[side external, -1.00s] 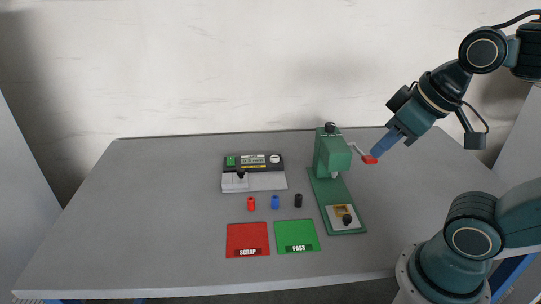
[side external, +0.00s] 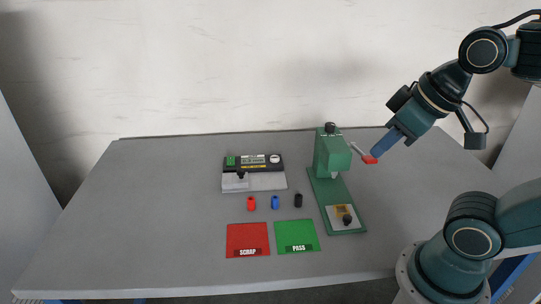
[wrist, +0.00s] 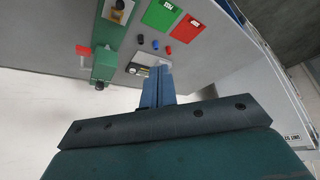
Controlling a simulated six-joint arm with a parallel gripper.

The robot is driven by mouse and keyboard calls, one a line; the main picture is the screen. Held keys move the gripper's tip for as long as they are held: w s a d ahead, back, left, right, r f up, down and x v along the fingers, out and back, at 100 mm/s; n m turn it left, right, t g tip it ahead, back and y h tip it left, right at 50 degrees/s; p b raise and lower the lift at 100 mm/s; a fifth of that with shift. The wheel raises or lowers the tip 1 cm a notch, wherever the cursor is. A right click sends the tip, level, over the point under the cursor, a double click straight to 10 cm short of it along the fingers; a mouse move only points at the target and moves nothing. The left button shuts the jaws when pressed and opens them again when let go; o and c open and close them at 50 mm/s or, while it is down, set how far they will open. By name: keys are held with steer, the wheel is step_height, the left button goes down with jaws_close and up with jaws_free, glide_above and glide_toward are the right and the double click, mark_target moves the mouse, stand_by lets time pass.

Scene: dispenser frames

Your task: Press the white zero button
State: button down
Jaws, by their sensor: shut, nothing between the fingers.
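The white round button (side external: 274,159) is on the right of the dark panel of the gauge unit (side external: 255,186), at the back middle of the table in the side view. A small display and a green button (side external: 231,160) share that panel. My gripper (side external: 376,153) is shut and empty, up at the right, well away from the gauge. In the side view its tip overlaps the red lever handle (side external: 370,160); I cannot tell the gap. In the wrist view my shut fingers (wrist: 164,70) cover part of the gauge (wrist: 138,69), and the white button cannot be made out.
A green press (side external: 328,185) with the red-handled lever stands between the gauge and my gripper. Red (side external: 251,203), blue (side external: 275,202) and black (side external: 298,200) cylinders stand in front of the gauge. Red SCRAP (side external: 247,236) and green PASS (side external: 296,232) mats lie nearer. The table's left is clear.

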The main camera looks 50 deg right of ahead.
stand_by(0.7)
steer(key=m+t+h, duration=0.1)
steer(key=m+t, duration=0.2)
steer(key=m, duration=0.8)
glide_above(277, 159)
step_height(277, 159, down, 18)
steer(key=shift+f, duration=4.35)
